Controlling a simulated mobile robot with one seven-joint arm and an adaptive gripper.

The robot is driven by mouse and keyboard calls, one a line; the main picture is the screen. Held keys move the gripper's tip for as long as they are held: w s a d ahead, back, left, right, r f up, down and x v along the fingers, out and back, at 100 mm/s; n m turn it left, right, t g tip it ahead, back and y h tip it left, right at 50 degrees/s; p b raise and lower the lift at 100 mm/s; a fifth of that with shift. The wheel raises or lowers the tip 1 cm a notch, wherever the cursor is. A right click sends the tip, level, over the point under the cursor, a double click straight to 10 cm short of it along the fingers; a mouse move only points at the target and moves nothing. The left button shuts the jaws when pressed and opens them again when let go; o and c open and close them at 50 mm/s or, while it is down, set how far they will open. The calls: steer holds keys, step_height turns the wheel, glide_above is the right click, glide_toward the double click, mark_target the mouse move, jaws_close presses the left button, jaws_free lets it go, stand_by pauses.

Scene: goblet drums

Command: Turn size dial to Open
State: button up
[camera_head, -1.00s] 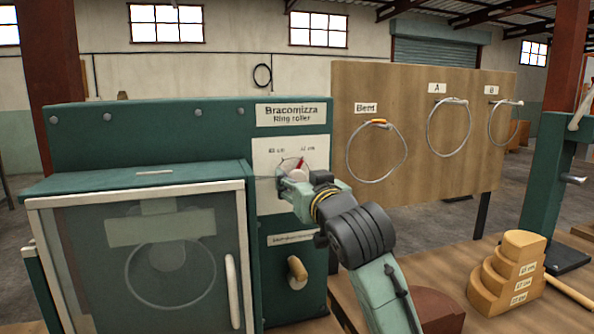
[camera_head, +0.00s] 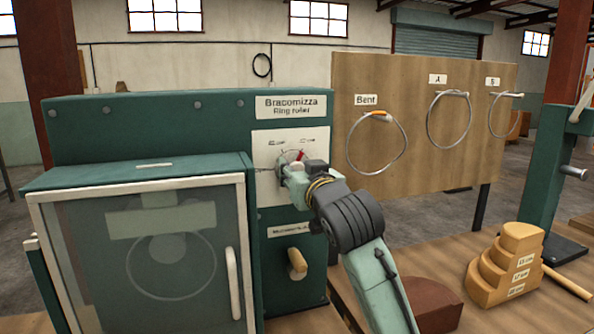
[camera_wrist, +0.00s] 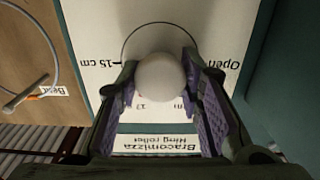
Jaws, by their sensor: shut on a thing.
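The size dial is a round white knob (camera_wrist: 160,78) on the machine's pale panel. In the wrist view a dark arc runs around it, with "15 cm" on the left and "Open" on the right; more marks are partly hidden behind the knob. In the head view a red pointer (camera_head: 302,155) shows at the dial, but my gripper (camera_head: 288,168) covers much of the knob. In the wrist view the purple pads of my gripper (camera_wrist: 163,90) are on either side of the knob, shut on it.
The green ring roller (camera_head: 150,120) has a glazed door (camera_head: 240,285) at the left and a lower handle (camera_head: 297,263). A wooden board (camera_head: 430,140) with hanging rings stands to the right. A stepped wooden block (camera_head: 505,270) sits on the bench.

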steer(key=c, duration=0.3)
steer(key=shift+c, duration=0.2)
steer(key=shift+n, duration=0.4)
steer(key=n+b, duration=0.2)
steer(key=n, duration=0.2)
steer(key=shift+a+f+n+b, duration=0.1)
steer(key=shift+f+n+b, duration=0.05)
steer(key=shift+n+b, duration=0.2)
steer(key=n+b, duration=0.2)
steer(key=n, duration=0.4)
steer(key=shift+a, duration=0.1)
steer(key=n+b, duration=0.2)
steer(key=n, duration=0.4)
steer(key=shift+f+n, duration=0.15)
steer(key=shift+n, duration=0.2)
steer(key=n+b, duration=0.1)
steer(key=n, duration=0.4)
steer(key=shift+n, duration=0.3)
